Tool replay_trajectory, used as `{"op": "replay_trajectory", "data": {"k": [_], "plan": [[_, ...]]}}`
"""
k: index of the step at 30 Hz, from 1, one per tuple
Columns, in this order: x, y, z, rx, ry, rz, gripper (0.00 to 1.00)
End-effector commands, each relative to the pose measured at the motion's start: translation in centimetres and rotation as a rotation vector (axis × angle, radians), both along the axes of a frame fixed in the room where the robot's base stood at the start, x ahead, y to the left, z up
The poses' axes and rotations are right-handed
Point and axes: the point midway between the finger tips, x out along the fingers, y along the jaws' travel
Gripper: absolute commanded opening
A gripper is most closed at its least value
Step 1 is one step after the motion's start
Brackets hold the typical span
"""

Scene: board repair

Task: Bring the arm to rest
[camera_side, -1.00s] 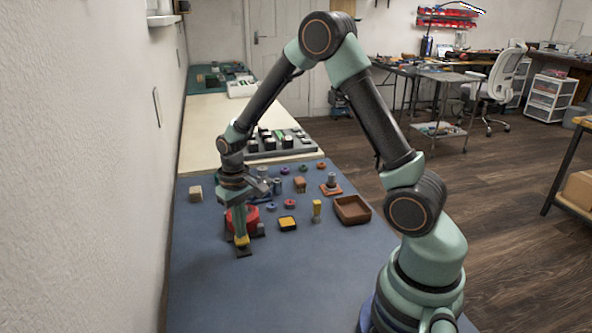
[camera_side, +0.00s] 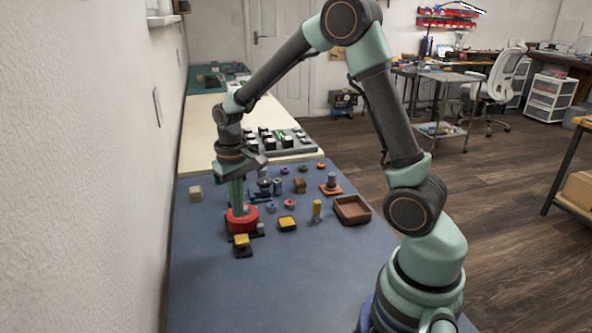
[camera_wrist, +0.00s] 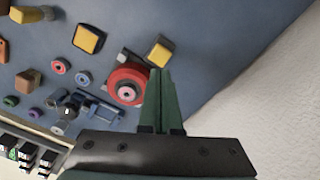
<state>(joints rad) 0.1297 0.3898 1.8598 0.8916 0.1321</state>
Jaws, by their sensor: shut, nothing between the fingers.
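My gripper (camera_side: 237,196) points down above the blue mat near the wall, over or just behind a red round part (camera_side: 243,221) in the side view. In the wrist view my gripper (camera_wrist: 162,73) shows two green fingers closed together with nothing between them. The red round part (camera_wrist: 128,84) lies beside the fingertips there, with a pink ring at its middle. A yellow-topped block (camera_side: 242,241) on a dark base sits just in front of the red part. I cannot tell the exact height of the fingertips above the mat.
The blue mat (camera_side: 290,275) is bare at the front. A rack (camera_side: 282,142) is behind. The white wall (camera_side: 80,180) is close on the left.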

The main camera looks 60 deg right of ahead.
Motion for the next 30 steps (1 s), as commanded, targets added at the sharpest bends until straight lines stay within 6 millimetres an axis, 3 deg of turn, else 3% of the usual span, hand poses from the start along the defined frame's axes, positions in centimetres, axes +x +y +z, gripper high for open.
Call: {"op": "replay_trajectory", "data": {"k": [14, 20, 24, 30], "plan": [[-0.1, 0.1, 0.8, -0.001, -0.008, 0.004, 0.00], [-1.3, 1.1, 4.6, -0.011, -0.087, 0.045, 0.00], [-3.2, 2.1, 7.9, -0.022, -0.169, 0.088, 0.00], [-6.4, 3.5, 11.4, -0.037, -0.284, 0.150, 0.00]]}}
